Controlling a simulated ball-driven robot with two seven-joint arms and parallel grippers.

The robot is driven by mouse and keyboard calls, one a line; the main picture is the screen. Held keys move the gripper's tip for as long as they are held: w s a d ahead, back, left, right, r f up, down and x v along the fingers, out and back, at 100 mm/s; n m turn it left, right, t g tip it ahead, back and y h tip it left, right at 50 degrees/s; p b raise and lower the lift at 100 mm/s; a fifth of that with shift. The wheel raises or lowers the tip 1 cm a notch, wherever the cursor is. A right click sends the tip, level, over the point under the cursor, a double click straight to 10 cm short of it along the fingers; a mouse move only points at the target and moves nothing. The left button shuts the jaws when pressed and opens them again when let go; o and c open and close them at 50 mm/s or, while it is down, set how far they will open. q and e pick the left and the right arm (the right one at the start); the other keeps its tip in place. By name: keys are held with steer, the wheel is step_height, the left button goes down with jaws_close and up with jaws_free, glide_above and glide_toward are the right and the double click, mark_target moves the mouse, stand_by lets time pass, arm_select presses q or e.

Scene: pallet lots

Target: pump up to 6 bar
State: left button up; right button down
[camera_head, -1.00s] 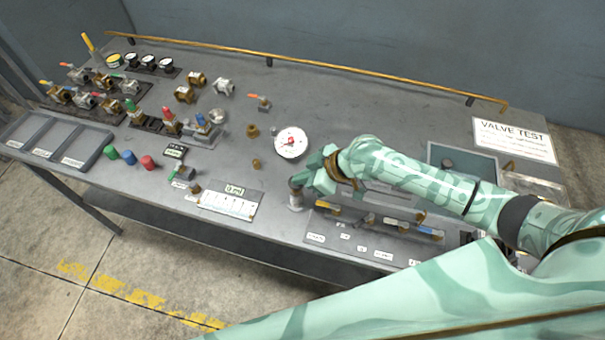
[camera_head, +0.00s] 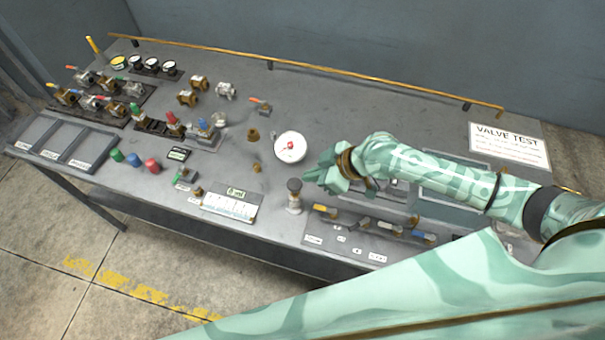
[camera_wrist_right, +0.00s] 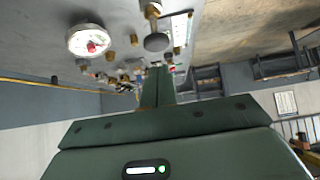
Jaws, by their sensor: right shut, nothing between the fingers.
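The hand pump (camera_head: 294,204) stands upright near the bench's front edge, with a dark round knob (camera_head: 294,185) on top. The white round gauge (camera_head: 290,147) with a red centre lies behind it; its needle is too small to read. My right gripper (camera_head: 313,176) is shut and empty, just right of the knob and apart from it. In the right wrist view the shut fingers (camera_wrist_right: 156,80) point toward the knob (camera_wrist_right: 156,42), and the gauge (camera_wrist_right: 89,40) shows at upper left. My left gripper is out of view.
Coloured-handle valves (camera_head: 92,103) and small gauges (camera_head: 150,64) fill the bench's left. A white card (camera_head: 230,206) lies left of the pump. A panel with several coloured levers (camera_head: 360,238) is at its right. A brass rail (camera_head: 330,70) runs along the back.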

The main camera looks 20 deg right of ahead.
steer(key=v, duration=0.5)
steer(key=shift+s+d+r, duration=0.15)
steer(key=shift+r, duration=0.15)
stand_by(2.7)
